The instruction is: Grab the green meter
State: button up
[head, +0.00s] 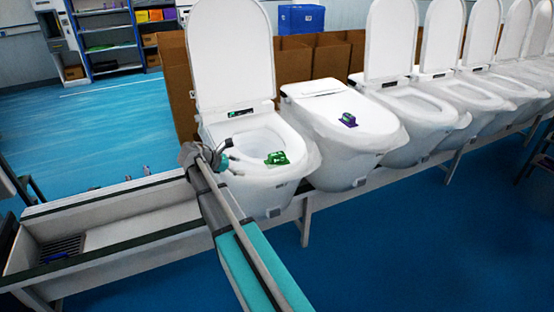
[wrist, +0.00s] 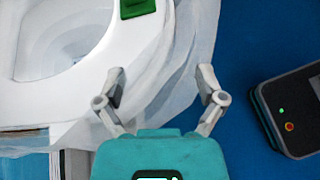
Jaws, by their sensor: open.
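The green meter (head: 277,158) is a small green block with a pale label, resting on the front rim of the first open toilet (head: 290,178). In the wrist view the green meter (wrist: 137,8) shows only partly, cut by the top edge, on the white toilet rim (wrist: 135,50). My gripper (head: 236,156) is to the left of the meter, over the toilet's left side in the head view. In the wrist view my gripper (wrist: 160,76) has its two fingers spread apart with nothing between them. The meter lies beyond the fingertips, apart from them.
A purple meter (head: 349,121) sits on the closed lid of the neighbouring toilet (head: 335,98). More toilets with raised lids stand in a row to the right. A trough (head: 120,222) with a grate is at left. Brown boxes (head: 180,92) stand behind. Blue floor (head: 400,235) is clear in front.

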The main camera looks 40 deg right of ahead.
jog(key=w+d+r+n+h, duration=0.1)
jog(key=w+d+r+n, duration=0.1)
jog(key=d+r, duration=0.1)
jog(key=shift+w+d+g+h, duration=0.15)
jog(key=shift+d+g+h, duration=0.1)
jog(key=shift+g+h, duration=0.15)
jog(key=shift+d+f, duration=0.1)
jog(key=b, duration=0.3)
send_near(274, 155)
jog(key=x, duration=0.4)
jog(key=shift+f, duration=0.45)
jog(key=shift+d+f, duration=0.1)
jog(key=shift+d, duration=0.55)
jog(key=shift+r+b+x, duration=0.2)
jog(key=shift+b+x, duration=0.6)
jog(key=shift+x, duration=1.85)
